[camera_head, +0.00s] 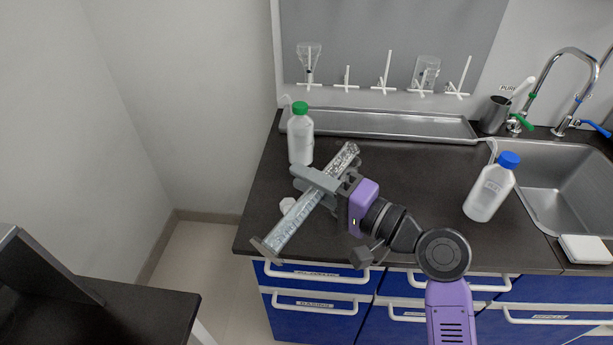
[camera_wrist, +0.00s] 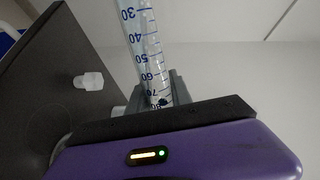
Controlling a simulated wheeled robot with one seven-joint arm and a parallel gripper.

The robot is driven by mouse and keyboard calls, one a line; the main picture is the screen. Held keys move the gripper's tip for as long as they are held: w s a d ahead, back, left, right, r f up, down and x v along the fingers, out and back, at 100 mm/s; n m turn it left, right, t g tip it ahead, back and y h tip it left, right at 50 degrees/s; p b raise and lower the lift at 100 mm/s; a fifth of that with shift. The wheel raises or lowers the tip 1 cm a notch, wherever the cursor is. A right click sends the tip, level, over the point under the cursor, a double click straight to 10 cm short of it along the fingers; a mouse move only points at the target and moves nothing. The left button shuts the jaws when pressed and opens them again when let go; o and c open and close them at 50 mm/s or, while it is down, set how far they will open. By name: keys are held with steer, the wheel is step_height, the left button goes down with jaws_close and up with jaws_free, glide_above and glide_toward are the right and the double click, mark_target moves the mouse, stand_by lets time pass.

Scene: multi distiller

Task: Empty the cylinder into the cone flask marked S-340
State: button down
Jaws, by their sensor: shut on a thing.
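My gripper (camera_head: 316,182) is shut around a clear graduated cylinder (camera_head: 291,227) above the front left of the counter. The cylinder is strongly tilted, with its grey foot at the lower left and its other end at the upper right. In the wrist view, the cylinder (camera_wrist: 143,42) with blue scale marks rises from between the fingers (camera_wrist: 160,95). Its liquid level is not clear. An inverted clear cone-shaped flask (camera_head: 309,57) hangs on the wall pegs. No S-340 label is legible, so I cannot tell which flask bears it.
A green-capped bottle (camera_head: 300,138) stands close behind the cylinder; a blue-capped bottle (camera_head: 491,190) stands near the sink (camera_head: 553,185). A metal tray (camera_head: 385,124) lies along the back. The middle-right counter (camera_head: 435,180) is clear.

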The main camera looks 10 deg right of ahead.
steer(key=shift+r+m+p, duration=0.5)
steer(key=shift+r+p, duration=0.05)
steer(key=shift+p, duration=0.7)
steer(key=shift+r+m+p, duration=0.2)
steer(key=shift+m+p, duration=0.1)
steer(key=shift+p, duration=0.9)
stand_by(5.5)
